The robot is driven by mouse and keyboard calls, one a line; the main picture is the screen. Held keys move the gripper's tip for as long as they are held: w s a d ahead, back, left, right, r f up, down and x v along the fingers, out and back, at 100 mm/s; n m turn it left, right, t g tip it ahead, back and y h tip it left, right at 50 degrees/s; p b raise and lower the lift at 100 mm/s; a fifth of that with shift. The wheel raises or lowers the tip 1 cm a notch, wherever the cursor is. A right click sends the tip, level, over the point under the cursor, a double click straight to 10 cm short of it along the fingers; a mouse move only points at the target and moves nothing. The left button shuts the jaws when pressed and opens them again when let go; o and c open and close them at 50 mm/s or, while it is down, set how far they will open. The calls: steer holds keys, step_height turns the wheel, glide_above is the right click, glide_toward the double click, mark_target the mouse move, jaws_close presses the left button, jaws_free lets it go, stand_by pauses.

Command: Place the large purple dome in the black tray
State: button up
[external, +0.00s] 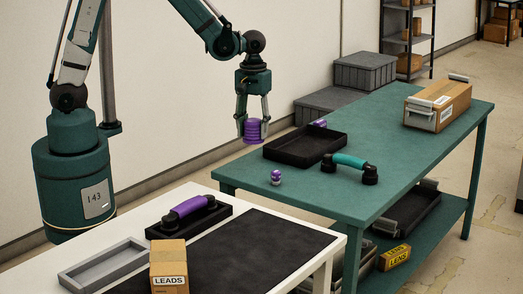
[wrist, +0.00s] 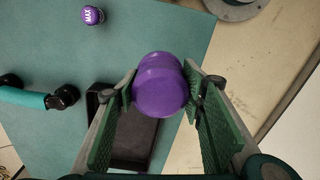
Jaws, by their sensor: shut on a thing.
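The large purple dome (external: 254,131) is held between the fingers of my gripper (external: 253,121), raised above and left of the tray in the external view. In the wrist view the dome (wrist: 160,85) sits between both green-padded fingers of my gripper (wrist: 160,92). The black tray (external: 303,148) lies on the green table, shallow, with no object visible inside. In the wrist view the tray (wrist: 133,142) shows below the dome, partly hidden by the dome and the left finger.
On the green table (external: 420,135) are a small purple-topped piece (external: 276,177), a teal handset (external: 350,161), another purple item (external: 319,123) by the tray's far edge and a cardboard box (external: 440,103). The white table in front holds a purple handset (external: 188,207), a grey tray (external: 98,266) and a LEADS box (external: 168,267).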

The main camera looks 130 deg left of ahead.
steer(key=w+a+n, duration=0.1)
steer(key=w+a, duration=0.2)
steer(key=a, duration=0.9)
steer(key=w+a+n, duration=0.1)
steer(key=w+a, duration=0.2)
steer(key=a, duration=0.9)
steer(key=shift+r+n+p, duration=0.3)
steer(key=shift+r+p, duration=0.1)
steer(key=shift+r, duration=0.05)
glide_above(306, 149)
steer(key=shift+w+f+b, duration=0.15)
steer(key=shift+f+b, duration=0.15)
steer(key=shift+f, duration=2.8)
steer(key=shift+f, duration=0.15)
steer(key=shift+d+f, duration=0.1)
steer(key=shift+f, duration=1.65)
steer(key=shift+f+b, duration=0.15)
steer(key=shift+b, duration=0.15)
steer(key=o, duration=0.9)
